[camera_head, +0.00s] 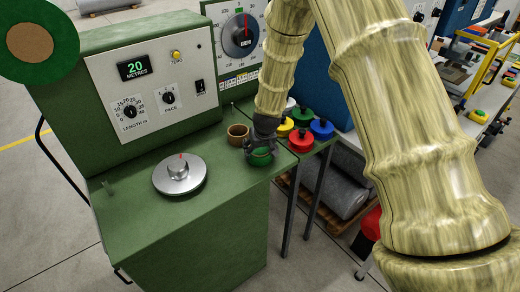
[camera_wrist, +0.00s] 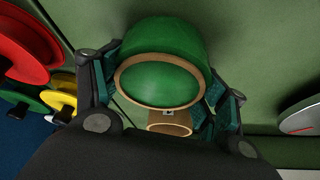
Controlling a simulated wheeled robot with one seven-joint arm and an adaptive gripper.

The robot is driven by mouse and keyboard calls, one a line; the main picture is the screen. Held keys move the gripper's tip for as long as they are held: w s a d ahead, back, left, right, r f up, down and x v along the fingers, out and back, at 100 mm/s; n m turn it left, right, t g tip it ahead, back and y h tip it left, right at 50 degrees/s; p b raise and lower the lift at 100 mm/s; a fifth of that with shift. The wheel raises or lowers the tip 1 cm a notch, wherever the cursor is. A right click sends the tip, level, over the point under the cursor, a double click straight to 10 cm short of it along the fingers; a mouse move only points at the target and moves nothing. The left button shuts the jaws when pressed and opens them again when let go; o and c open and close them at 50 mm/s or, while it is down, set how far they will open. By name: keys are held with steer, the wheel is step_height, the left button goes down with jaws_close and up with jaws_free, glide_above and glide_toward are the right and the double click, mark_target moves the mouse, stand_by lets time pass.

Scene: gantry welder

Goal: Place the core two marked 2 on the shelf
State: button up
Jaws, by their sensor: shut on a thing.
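My gripper (camera_head: 262,142) is over the right end of the green bench top, beside its right edge. In the wrist view my gripper (camera_wrist: 162,80) has its fingers on both sides of a green core (camera_wrist: 165,45) with a brown rim. This core (camera_head: 261,158) shows below the fingers in the head view; I cannot tell if it touches the bench. A brown core (camera_head: 238,135) stands on the bench just left of the gripper, and it also shows in the wrist view (camera_wrist: 170,128). I cannot read a number on either core. I cannot tell which surface is the shelf.
A silver disc with a knob (camera_head: 180,173) sits on the bench (camera_head: 135,222). A control box (camera_head: 150,85) reading 20 metres stands behind. Several coloured spools, including a red one (camera_head: 301,142) and a blue one (camera_head: 322,128), stand close at right. Grey rolls (camera_head: 340,185) lie below them.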

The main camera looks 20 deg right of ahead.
steer(key=shift+f, duration=0.15)
steer(key=o, duration=1)
steer(key=b+v, duration=0.3)
steer(key=v, duration=0.9)
